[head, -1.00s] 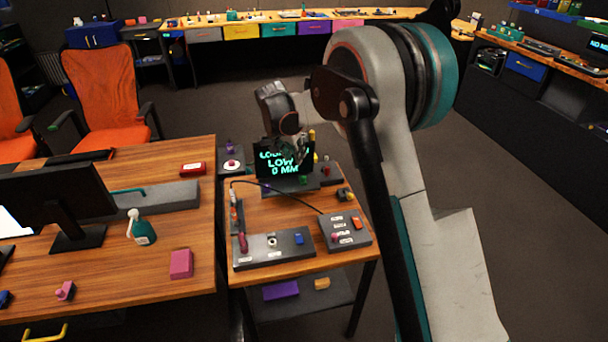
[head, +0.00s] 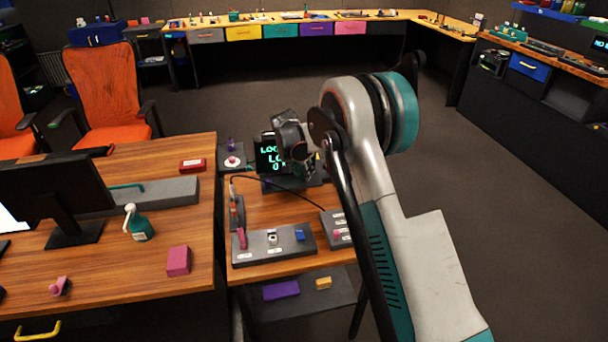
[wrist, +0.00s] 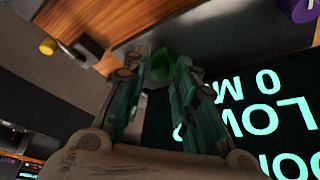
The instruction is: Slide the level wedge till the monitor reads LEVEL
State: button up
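The monitor (head: 268,158) stands at the back of the small wooden table, partly hidden by my gripper. Its cyan text includes LOW and 0 MM in the wrist view (wrist: 262,110). My gripper (head: 302,158) is in front of the monitor's right side, high over the table. In the wrist view its two fingers (wrist: 160,75) are apart, with a green knob-like piece (wrist: 161,63) beyond the gap; I cannot tell whether they touch it. I cannot surely pick out the level wedge. A blue block (head: 300,235) sits on the grey control panel (head: 262,254).
The panel also bears a pink lever (head: 242,238). A button box (head: 336,230) stands to its right, partly behind my arm. A black cable (head: 285,187) crosses the table. A larger desk (head: 110,260) is on the left. The floor at right is clear.

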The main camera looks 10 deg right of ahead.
jog(key=shift+w+d+f, duration=0.1)
jog(key=shift+f, duration=0.3)
jog(key=shift+c, duration=0.2)
grip_shut()
jog(key=shift+a, duration=1.05)
jog(key=shift+o, duration=0.2)
grip_release()
jog(key=v, duration=1.2)
jog(key=shift+d+r, duration=0.1)
